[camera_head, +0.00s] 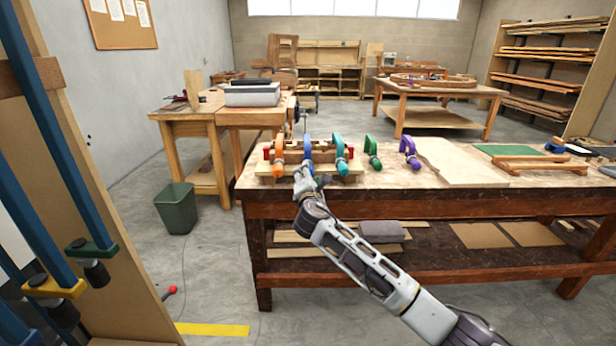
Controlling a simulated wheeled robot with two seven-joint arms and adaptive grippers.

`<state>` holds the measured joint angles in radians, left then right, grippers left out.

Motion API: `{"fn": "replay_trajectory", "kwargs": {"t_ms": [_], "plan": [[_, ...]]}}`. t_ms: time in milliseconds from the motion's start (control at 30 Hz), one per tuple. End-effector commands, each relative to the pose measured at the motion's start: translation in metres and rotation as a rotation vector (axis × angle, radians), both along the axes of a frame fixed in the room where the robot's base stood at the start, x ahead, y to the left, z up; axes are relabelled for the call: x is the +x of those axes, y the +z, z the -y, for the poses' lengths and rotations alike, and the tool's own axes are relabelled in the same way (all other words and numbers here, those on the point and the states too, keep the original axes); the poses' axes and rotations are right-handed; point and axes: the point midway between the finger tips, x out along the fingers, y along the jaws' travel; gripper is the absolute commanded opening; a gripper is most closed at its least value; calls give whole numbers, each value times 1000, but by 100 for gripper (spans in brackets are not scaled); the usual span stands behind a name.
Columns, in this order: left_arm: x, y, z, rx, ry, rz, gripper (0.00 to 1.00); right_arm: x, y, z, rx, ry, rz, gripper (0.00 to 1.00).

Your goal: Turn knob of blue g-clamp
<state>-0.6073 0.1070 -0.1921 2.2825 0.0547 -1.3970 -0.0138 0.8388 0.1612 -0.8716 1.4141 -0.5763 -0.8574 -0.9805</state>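A blue g-clamp (308,148) sits on the wooden lamination form (264,168) at the left end of the workbench, between an orange clamp (279,156) and a lighter blue-teal clamp (341,155). My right arm reaches in from the lower right. Its gripper (304,173) is at the front of the form, just below the blue g-clamp, and covers its lower part and knob. The fingers are too small to tell whether they are open or shut, or whether they touch the knob. My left gripper is not in view.
A green clamp (372,152) and a purple clamp (409,153) stand to the right on the workbench (400,179), beside a pale board (450,163). A rack with long clamps (85,246) fills the left foreground. A green bin (176,208) stands on the floor.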

Motion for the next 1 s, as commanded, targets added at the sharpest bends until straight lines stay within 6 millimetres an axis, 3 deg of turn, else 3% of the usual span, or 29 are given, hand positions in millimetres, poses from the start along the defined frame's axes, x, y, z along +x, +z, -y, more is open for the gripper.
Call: {"fn": "replay_trajectory", "kwargs": {"t_ms": [300,700,1000], "plan": [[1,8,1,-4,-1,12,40,17,0,-1,1,0,0,55],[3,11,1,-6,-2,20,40,19,0,-1,1,0,0,53],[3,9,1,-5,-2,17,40,19,0,0,1,0,0,15]]}}
